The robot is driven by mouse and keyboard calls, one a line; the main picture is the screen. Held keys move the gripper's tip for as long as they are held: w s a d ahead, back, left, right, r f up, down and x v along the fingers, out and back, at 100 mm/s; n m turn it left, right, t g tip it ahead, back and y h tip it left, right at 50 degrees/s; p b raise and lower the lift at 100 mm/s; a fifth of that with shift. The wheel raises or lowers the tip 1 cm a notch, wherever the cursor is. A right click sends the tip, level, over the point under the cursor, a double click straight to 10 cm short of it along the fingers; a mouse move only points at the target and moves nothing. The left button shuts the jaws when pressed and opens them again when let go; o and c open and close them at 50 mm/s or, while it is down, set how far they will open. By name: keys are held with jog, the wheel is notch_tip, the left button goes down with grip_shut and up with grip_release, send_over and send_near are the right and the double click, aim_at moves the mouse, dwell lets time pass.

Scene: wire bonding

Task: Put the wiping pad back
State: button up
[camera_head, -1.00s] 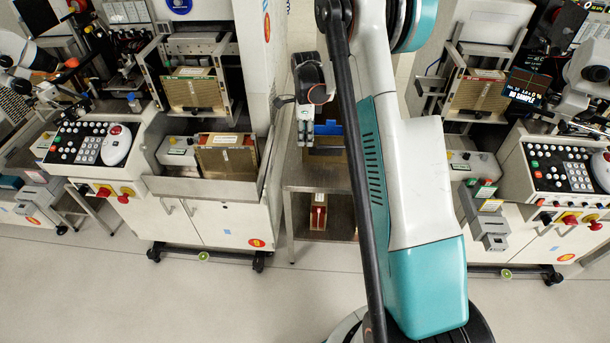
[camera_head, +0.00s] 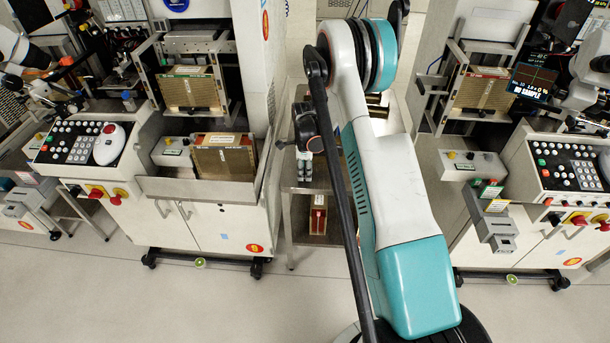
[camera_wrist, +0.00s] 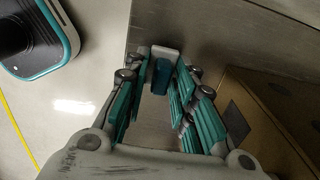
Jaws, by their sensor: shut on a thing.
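The wiping pad (camera_wrist: 162,72) looks like a small blue-grey block with a pale top edge. In the wrist view it sits between the tips of my gripper (camera_wrist: 161,60), which is shut on it. In the head view my gripper (camera_head: 304,178) points down over the metal stand between the two machines. The pad cannot be made out there. In the wrist view the held pad is close to the edge of a grey metal surface (camera_wrist: 225,48); I cannot tell whether it touches.
A brown box (camera_wrist: 262,115) stands close on the right in the wrist view. In the head view a red-and-tan box (camera_head: 318,214) is on the stand's lower shelf (camera_head: 309,239). Machines (camera_head: 200,215) flank the stand. The floor in front (camera_head: 150,300) is clear.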

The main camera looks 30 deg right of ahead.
jog(key=shift+f, duration=0.6)
jog(key=shift+f, duration=0.1)
jog(key=o, duration=1)
